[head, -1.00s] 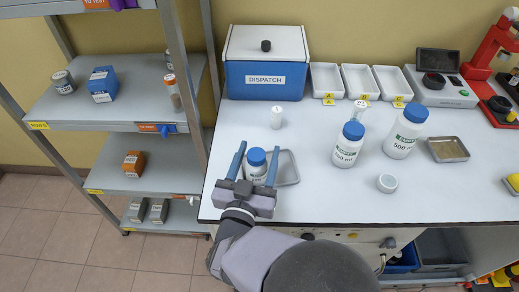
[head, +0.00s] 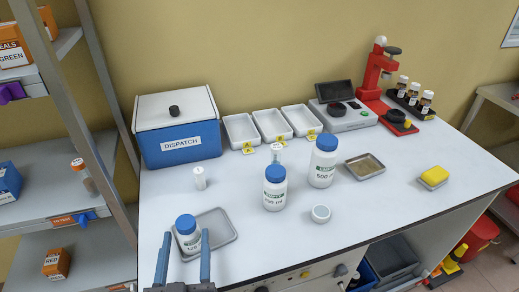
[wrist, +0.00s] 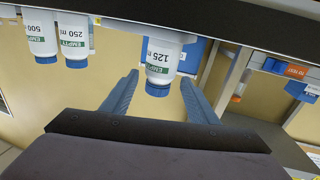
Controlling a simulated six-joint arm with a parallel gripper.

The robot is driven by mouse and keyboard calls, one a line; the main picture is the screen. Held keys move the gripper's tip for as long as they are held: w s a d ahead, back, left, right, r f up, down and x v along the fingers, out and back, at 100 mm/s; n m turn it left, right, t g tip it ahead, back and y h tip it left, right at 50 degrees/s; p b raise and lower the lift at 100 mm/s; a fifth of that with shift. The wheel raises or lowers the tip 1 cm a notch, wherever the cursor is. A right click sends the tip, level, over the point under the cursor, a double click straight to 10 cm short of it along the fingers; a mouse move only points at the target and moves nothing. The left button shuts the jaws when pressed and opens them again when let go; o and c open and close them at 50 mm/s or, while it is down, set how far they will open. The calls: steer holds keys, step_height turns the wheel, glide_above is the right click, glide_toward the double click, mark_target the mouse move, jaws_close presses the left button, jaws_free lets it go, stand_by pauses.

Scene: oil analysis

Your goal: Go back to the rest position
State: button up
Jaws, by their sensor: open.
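My gripper (head: 183,262) is at the front left edge of the white bench, with its two blue fingers spread apart. A small white bottle with a blue cap (head: 187,236) stands on a grey metal tray (head: 226,222) just beyond the fingers. In the wrist view the bottle, labelled 125 (wrist: 162,58), appears upside down between and beyond the open fingers (wrist: 160,98). I see no contact between the fingers and the bottle. Most of my arm is out of the head view.
The 250 ml bottle (head: 274,190) and 500 ml bottle (head: 323,163) stand mid-bench. A small white vial (head: 199,178) stands near the blue dispatch box (head: 180,142). White trays (head: 240,131) line the back. A grey shelf rack (head: 113,120) is at left.

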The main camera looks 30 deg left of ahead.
mark_target(192, 216)
steer(key=w+r+p, duration=0.1)
steer(key=r, duration=0.1)
steer(key=w+a+r+m+p, duration=0.1)
steer(key=w+r, duration=0.1)
steer(key=w+r+m+h+p, duration=0.1)
steer(key=w+r, duration=0.1)
steer(key=shift+a, duration=0.35)
steer(key=w+d+r+g+h+p, duration=0.1)
steer(key=w+d+r+g+p, duration=0.55)
steer(key=w+d+p, duration=0.35)
steer(key=w+d+f+m+g+h+b, duration=0.1)
steer(key=w+d+f, duration=0.15)
steer(key=d, duration=0.25)
steer(key=w+d+f+g+h, duration=0.1)
steer(key=d+f+h, duration=0.1)
steer(key=d+f, duration=0.3)
steer(key=s+d+f+m+g+h, duration=0.1)
steer(key=s+d+f+g, duration=0.1)
steer(key=d, duration=0.7)
steer(key=s+d+f+m+g+h, duration=0.1)
steer(key=s+d+f+g+h, duration=0.1)
steer(key=s+d, duration=0.3)
steer(key=s+d+f+m+g+h, duration=0.2)
steer(key=s+d, duration=0.2)
steer(key=d, duration=0.9)
steer(key=shift+s+d, duration=0.25)
steer(key=shift+d, duration=0.15)
